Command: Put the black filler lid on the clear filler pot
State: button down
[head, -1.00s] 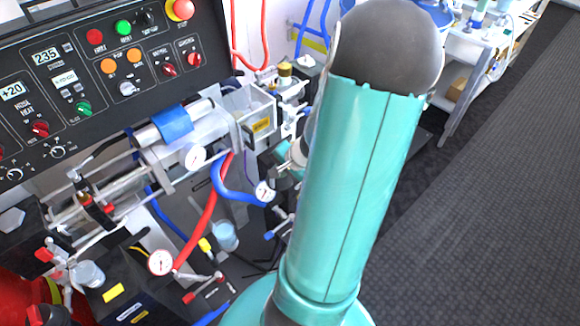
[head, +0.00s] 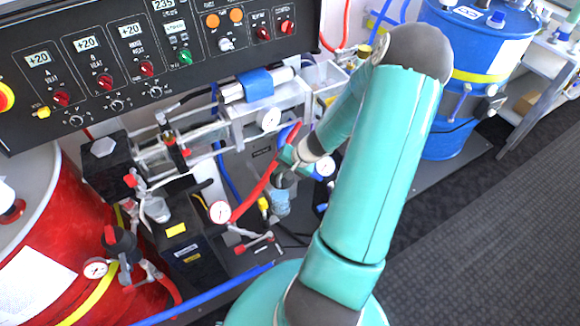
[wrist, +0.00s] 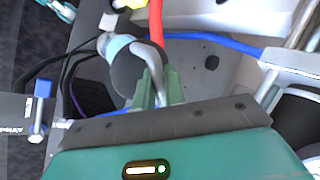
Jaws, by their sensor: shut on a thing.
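The clear filler pot (head: 280,203) is a small, pale bluish vessel at the middle of the head view, under my gripper (head: 287,160). The black filler lid (head: 283,179) shows as a dark round piece just below my fingers, over the pot's top. In the wrist view my gripper (wrist: 156,92) is shut on the lid's grey stem, and the dark disc of the lid (wrist: 125,72) lies beyond the fingers. A pale blue rim shows past the disc, probably the pot's. I cannot tell whether lid and pot touch.
The black control panel (head: 130,70) stands behind. A red drum (head: 85,210) is at left, a blue drum (head: 480,60) at right. The grey floor at right is clear.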

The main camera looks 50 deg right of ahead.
aim_at(283, 180)
jog(key=shift+w+a+f, duration=0.15)
jog(key=shift+w+a, duration=0.15)
jog(key=shift+a, duration=0.4)
jog(key=shift+s+d+f, duration=0.1)
jog(key=shift+d+f, duration=0.15)
jog(key=shift+d, duration=0.05)
jog(key=shift+a+f, duration=0.15)
jog(key=shift+f, duration=0.55)
notch_tip(283, 180, down, 4)
jog(key=shift+r, duration=0.2)
jog(key=shift+f, duration=0.6)
jog(key=shift+f, duration=0.5)
jog(key=c, duration=1.4)
grip_release()
jog(key=shift+d, duration=0.2)
